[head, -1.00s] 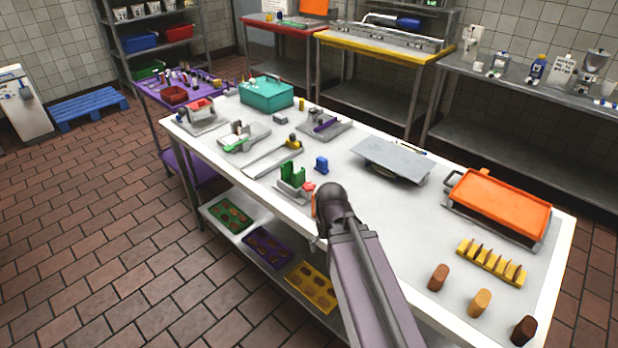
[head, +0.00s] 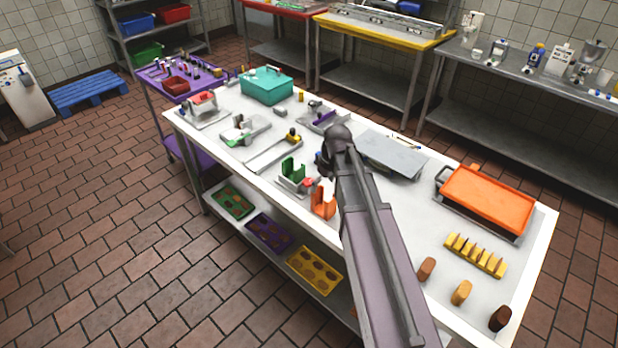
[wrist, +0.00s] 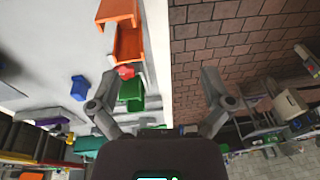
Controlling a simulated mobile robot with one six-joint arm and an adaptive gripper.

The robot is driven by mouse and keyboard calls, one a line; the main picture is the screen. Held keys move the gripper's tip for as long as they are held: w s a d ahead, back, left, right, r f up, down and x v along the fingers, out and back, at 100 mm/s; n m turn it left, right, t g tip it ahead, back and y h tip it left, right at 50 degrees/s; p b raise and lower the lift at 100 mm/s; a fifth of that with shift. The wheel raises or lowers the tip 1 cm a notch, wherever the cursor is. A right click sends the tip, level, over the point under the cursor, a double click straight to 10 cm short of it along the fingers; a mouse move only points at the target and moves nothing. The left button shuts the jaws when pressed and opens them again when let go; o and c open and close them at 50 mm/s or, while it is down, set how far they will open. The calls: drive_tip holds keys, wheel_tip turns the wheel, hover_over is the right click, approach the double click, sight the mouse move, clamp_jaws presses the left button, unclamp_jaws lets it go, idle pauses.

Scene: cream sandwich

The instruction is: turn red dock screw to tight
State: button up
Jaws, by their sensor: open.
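The red dock screw (head: 308,183) is a small red knob at the front right of the green dock (head: 292,170), near the table's front edge. In the wrist view the red screw (wrist: 126,71) lies between the green dock (wrist: 132,93) and an orange holder (wrist: 128,42). My gripper (head: 325,172) is to the right of the screw in the head view, apart from it. In the wrist view my gripper (wrist: 157,72) is open and empty, with its fingers wide apart. The screw shows nearer the left finger. How tight it is cannot be told.
The orange holder (head: 323,203) stands close to the screw. A blue block (wrist: 80,88) is nearby, mostly hidden by my arm in the head view. A grey plate (head: 392,153) and an orange tray (head: 487,198) are to the right. The table front edge (wrist: 157,50) is close.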

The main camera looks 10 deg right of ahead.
sight(309, 181)
drive_tip(key=w+d+r+n+y, duration=0.1)
drive_tip(key=w+d+n, duration=0.3)
drive_tip(key=w+n, duration=0.4)
drive_tip(key=w+y, duration=0.1)
drive_tip(key=w, duration=0.4)
drive_tip(key=shift+w+t, duration=0.15)
drive_tip(key=shift+t, duration=0.15)
drive_tip(key=shift+f, duration=0.15)
drive_tip(key=b+x, duration=1.2)
drive_tip(key=x, duration=0.1)
drive_tip(key=shift+a+f+b, duration=0.2)
drive_tip(key=shift+a+b, duration=0.05)
drive_tip(key=shift+b, duration=0.15)
